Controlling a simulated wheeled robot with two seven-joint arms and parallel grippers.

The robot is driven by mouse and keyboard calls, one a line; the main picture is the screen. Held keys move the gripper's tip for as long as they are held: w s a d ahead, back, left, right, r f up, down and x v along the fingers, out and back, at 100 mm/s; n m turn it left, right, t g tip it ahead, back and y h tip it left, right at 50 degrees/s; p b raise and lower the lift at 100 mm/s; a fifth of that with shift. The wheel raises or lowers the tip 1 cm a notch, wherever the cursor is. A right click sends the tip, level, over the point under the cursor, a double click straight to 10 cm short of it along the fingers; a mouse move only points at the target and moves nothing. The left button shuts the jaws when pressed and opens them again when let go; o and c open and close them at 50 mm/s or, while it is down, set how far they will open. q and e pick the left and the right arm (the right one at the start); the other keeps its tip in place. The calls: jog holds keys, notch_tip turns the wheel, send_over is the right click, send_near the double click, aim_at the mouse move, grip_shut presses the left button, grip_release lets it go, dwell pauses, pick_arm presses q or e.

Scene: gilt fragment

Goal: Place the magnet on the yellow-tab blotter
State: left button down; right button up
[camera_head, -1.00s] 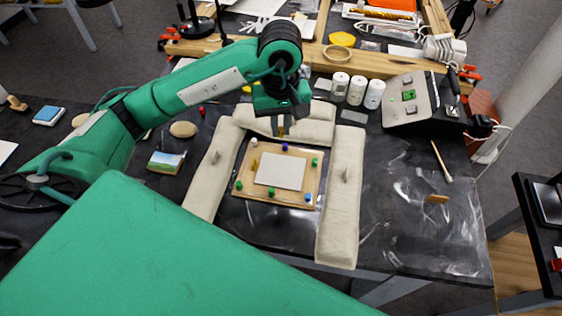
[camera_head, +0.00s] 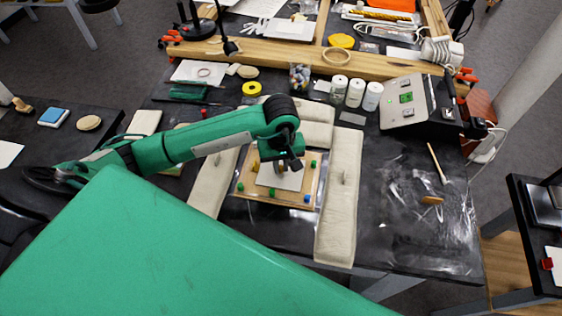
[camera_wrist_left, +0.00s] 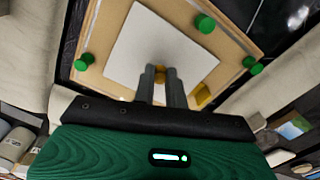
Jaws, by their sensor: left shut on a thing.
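My left gripper (camera_head: 281,168) is over the white sheet (camera_head: 290,181), which lies on a tan board (camera_head: 262,200) and looks like the blotter. In the left wrist view the fingers (camera_wrist_left: 160,72) are shut on a small gold-brown piece (camera_wrist_left: 159,75), seemingly the magnet, mostly hidden between them. I cannot tell whether it touches the sheet. A yellow tab (camera_wrist_left: 202,95) sits beside the sheet; it also shows in the head view (camera_head: 255,167). Green pegs (camera_wrist_left: 205,23) and a blue peg (camera_head: 308,198) stand around the board's edge. My right gripper is not in view.
Long beige cushions, one on the right (camera_head: 340,210), flank the board. White jars (camera_head: 355,92) and a sloped grey control box (camera_head: 408,100) stand behind to the right. A wooden brush (camera_head: 432,200) lies on the dark table, which is mostly clear at right.

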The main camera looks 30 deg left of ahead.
aim_at(281, 167)
pick_arm(q)
jog(key=shift+f+b, duration=0.2)
jog(key=shift+b, duration=0.15)
jog(key=c, duration=1.4)
grip_release()
jog(key=shift+r, duration=0.1)
jog(key=shift+c, duration=0.2)
jog(key=shift+r+p, duration=0.2)
jog(key=shift+p, duration=0.15)
jog(key=shift+w+r, duration=0.1)
jog(key=shift+r, duration=0.1)
notch_tip(281, 167, up, 12)
jog(key=b, duration=0.3)
jog(key=shift+f, duration=0.25)
